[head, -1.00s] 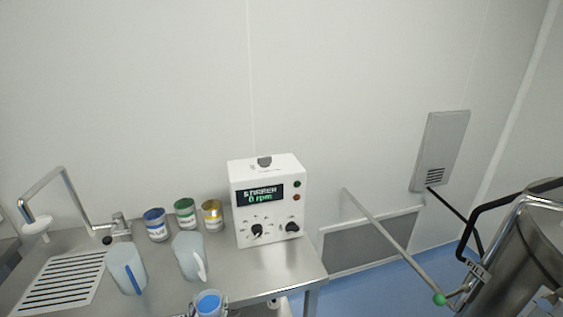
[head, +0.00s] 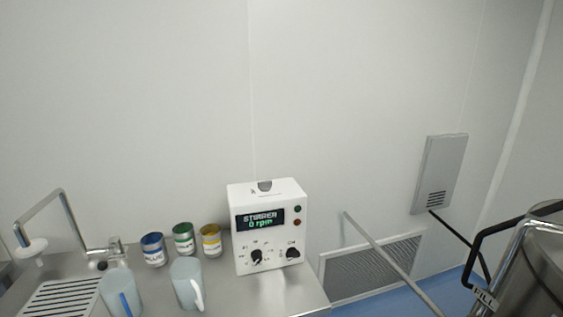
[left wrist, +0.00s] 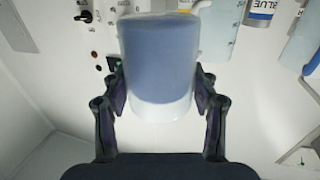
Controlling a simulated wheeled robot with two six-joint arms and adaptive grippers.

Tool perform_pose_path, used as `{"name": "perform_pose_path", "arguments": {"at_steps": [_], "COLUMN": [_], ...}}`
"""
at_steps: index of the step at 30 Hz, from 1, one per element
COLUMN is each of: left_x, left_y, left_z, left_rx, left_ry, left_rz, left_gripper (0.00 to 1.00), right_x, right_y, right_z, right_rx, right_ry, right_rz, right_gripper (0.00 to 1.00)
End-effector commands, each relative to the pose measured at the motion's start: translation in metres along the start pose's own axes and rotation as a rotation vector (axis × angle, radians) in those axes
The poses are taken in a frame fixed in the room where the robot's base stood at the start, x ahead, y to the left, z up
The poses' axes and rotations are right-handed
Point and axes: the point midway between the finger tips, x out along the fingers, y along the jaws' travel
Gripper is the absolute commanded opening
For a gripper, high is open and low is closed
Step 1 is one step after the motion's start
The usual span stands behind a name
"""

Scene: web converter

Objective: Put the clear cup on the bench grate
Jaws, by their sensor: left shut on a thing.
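The clear cup (left wrist: 158,112) is in the left wrist view, with blue showing through its wall. My left gripper (left wrist: 160,92) is shut on it, one dark finger on each side. The bench grate (head: 58,298) is a slotted pale plate at the lower left of the head view, cut off by the bottom edge. Neither the cup nor my left gripper shows in the head view now. My right gripper is in no view.

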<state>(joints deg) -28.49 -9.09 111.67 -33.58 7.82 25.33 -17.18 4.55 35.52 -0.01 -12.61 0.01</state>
Motion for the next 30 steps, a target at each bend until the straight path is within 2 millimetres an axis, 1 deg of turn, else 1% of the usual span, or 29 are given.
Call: {"name": "perform_pose_path", "arguments": {"at_steps": [7,10,14,18,21,25,27,30], "left_x": [0.0,0.0,-0.003,-0.006,-0.008,-0.009,-0.01,-0.01], "left_y": [0.0,-0.002,-0.012,-0.03,-0.043,-0.057,-0.062,-0.066], "left_z": [-0.001,-0.006,-0.027,-0.053,-0.07,-0.087,-0.093,-0.096], "left_rx": [0.0,0.004,0.015,0.014,0.011,0.006,0.004,0.001], "left_ry": [0.002,0.002,0.0,-0.002,-0.002,-0.002,-0.002,0.0], "left_rz": [0.001,0.019,0.112,0.255,0.349,0.443,0.476,0.5], "left_gripper": [0.21,0.21,0.21,0.21,0.21,0.21,0.21,0.21], "right_x": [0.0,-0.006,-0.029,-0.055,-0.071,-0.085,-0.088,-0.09], "right_y": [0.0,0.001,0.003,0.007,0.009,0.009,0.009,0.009], "right_z": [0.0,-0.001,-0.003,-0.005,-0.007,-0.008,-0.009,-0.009], "right_rx": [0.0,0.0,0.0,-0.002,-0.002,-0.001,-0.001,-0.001], "right_ry": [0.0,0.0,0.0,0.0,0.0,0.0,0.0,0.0], "right_rz": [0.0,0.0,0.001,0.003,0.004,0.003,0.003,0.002], "right_gripper": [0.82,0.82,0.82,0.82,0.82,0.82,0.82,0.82]}}
